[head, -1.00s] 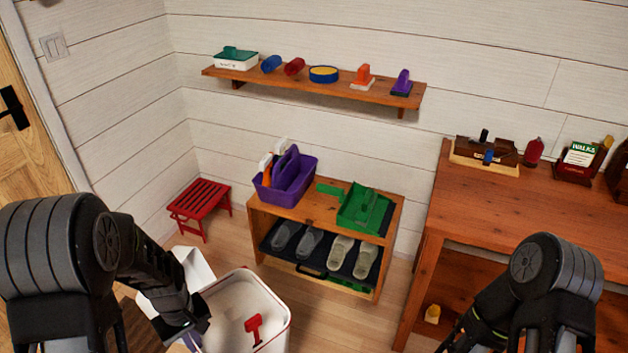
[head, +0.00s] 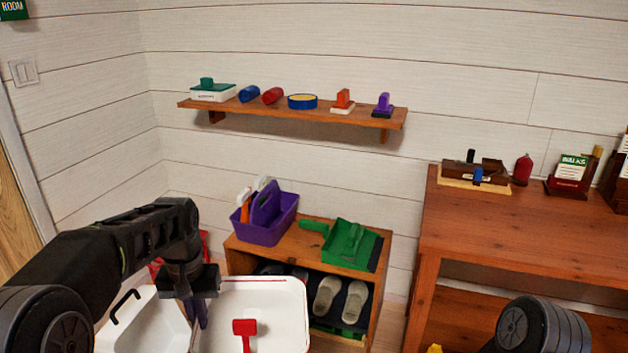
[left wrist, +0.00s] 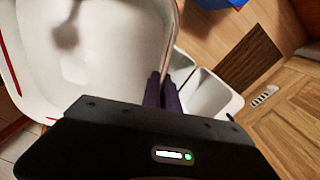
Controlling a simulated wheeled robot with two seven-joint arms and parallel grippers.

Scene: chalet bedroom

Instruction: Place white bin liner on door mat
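The white bin liner (head: 290,300) is a wide white tub with thin red lines at its rim, low in the head view. In the left wrist view its pale inside (left wrist: 110,50) fills the upper left. My left gripper (head: 201,318) points down at its left rim; its fingers (left wrist: 165,92) are close together and appear shut on the rim. A dark brown door mat (left wrist: 250,60) lies on the floor in the left wrist view. My right arm shows low at the right; its gripper is out of view.
A white box with a black handle (head: 150,325) stands left of the liner. A red tool-like part (head: 245,328) shows against the liner. Behind are a shoe cabinet (head: 235,240) with a purple caddy (head: 270,215) and green dustpan (head: 352,245). A wooden table (head: 520,225) stands right.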

